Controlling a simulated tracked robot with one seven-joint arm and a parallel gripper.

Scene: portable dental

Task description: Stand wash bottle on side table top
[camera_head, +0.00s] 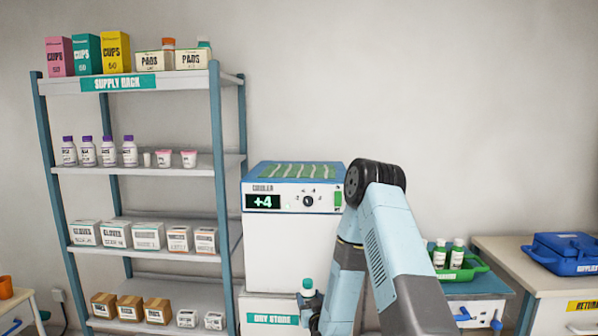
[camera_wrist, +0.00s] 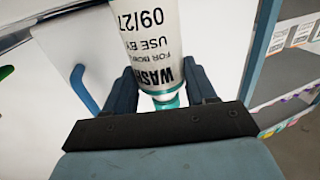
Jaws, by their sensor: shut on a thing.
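The wash bottle (camera_wrist: 152,45) is white with dark print reading "WASH" and "USE BY 09/27", upside down in the wrist view, and has a teal end. My gripper (camera_wrist: 160,72) is shut on it, with one finger on each side. In the head view the bottle's teal cap (camera_head: 307,283) shows above my gripper (camera_head: 309,298), in front of the cooler and dry-store unit; its lower part is hidden. A table with a teal top (camera_head: 478,287) stands at the right, partly behind my arm. I cannot tell whether it is the side table.
A green carrier (camera_head: 465,272) with two bottles stands on the teal-topped table. A blue case (camera_head: 570,252) is on the counter at right. A supply rack (camera_head: 150,165) stands at left, beside the cooler (camera_head: 292,240). A small white table (camera_head: 16,305) with an orange cup is at far left.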

